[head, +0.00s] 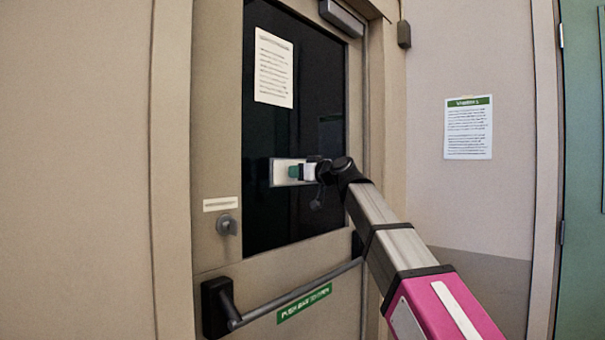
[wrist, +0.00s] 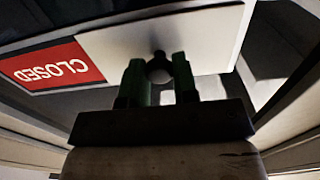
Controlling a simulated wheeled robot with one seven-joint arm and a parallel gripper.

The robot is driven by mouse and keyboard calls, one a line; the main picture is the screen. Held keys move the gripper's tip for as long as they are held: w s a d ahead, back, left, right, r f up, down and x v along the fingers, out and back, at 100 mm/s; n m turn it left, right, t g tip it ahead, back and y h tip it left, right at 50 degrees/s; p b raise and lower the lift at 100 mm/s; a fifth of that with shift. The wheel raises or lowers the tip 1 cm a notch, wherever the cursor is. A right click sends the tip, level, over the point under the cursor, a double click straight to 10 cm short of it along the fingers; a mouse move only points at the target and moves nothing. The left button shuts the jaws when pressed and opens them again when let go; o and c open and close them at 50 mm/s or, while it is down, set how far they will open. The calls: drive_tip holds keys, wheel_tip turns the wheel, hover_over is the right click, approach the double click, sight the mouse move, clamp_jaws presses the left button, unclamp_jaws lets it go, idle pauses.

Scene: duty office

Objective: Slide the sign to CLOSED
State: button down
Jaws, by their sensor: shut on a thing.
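The sign (head: 278,181) is a pale plate on the door's dark window in the head view. In the wrist view, the sign (wrist: 52,72) shows a red field with CLOSED in white, upside down at the left. Beside it lies a plain white sliding panel (wrist: 205,40), with a small dark knob (wrist: 159,56). My gripper (wrist: 159,72) is shut on the knob, with one green finger at each side. In the head view my gripper (head: 300,172) is at the sign and hides its right part. I cannot tell there whether the green patch is a finger or the sign.
The door has a push bar (head: 295,294) low down, a lock knob (head: 227,225) at the left and a paper notice (head: 274,68) above the sign. A closer (head: 342,17) is at the top. Another notice (head: 468,128) hangs on the right wall.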

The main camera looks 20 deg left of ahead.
drive_tip(key=shift+s, duration=0.15)
drive_tip(key=c, duration=0.9)
unclamp_jaws()
drive_tip(key=shift+s+a, duration=0.1)
drive_tip(key=shift+s, duration=0.05)
drive_tip(key=v, duration=1)
drive_tip(key=shift+d, duration=0.4)
